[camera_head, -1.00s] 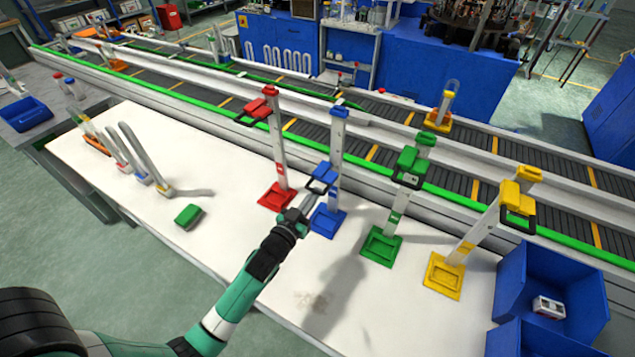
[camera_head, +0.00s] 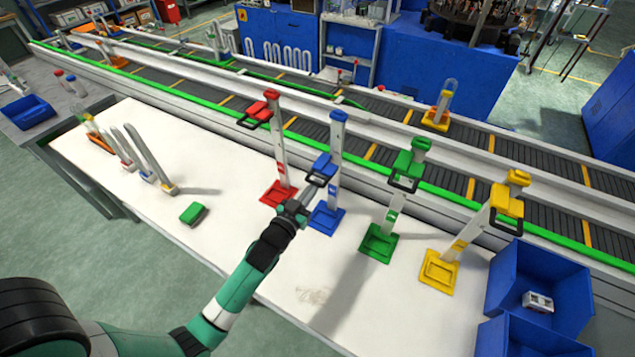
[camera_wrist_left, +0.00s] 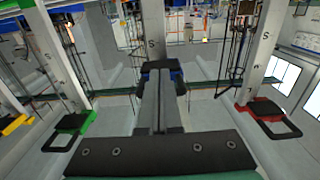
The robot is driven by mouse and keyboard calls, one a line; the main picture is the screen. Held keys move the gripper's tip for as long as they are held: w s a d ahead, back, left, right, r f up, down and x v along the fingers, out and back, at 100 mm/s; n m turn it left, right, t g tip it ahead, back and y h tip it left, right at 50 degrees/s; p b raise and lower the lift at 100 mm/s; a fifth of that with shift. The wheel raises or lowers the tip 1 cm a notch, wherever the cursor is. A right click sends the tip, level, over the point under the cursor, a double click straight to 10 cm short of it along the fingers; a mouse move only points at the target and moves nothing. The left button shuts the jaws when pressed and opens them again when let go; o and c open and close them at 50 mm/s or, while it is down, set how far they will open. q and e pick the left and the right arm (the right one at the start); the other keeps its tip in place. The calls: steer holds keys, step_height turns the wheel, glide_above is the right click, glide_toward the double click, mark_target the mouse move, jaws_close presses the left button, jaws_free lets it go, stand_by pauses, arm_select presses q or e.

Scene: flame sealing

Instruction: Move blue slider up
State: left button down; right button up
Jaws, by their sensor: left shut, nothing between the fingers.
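The blue slider (camera_head: 323,166) sits partway up an upright white post (camera_head: 335,145) with a blue cap and a blue base (camera_head: 326,219). Its dark handle loop faces my left gripper (camera_head: 309,193). The gripper is shut and empty, with its fingertips just below or against the handle; exact contact is hard to tell. In the left wrist view the closed fingers (camera_wrist_left: 158,100) point at the blue slider (camera_wrist_left: 162,66), which they partly hide. My right gripper is not in view.
The red slider (camera_head: 257,111) is high on its post at left. The green (camera_head: 406,168) and yellow (camera_head: 506,203) sliders are at right, near their post tops. Blue bins (camera_head: 500,275) stand at front right. A green block (camera_head: 193,213) lies on the white table (camera_head: 240,240).

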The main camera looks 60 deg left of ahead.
arm_select(q)
steer(key=shift+r+p, duration=4.8)
steer(key=shift+r, duration=0.65)
steer(key=shift+f+b, duration=0.9)
steer(key=shift+f, duration=0.05)
steer(key=b+v, duration=0.1)
steer(key=v, duration=0.9)
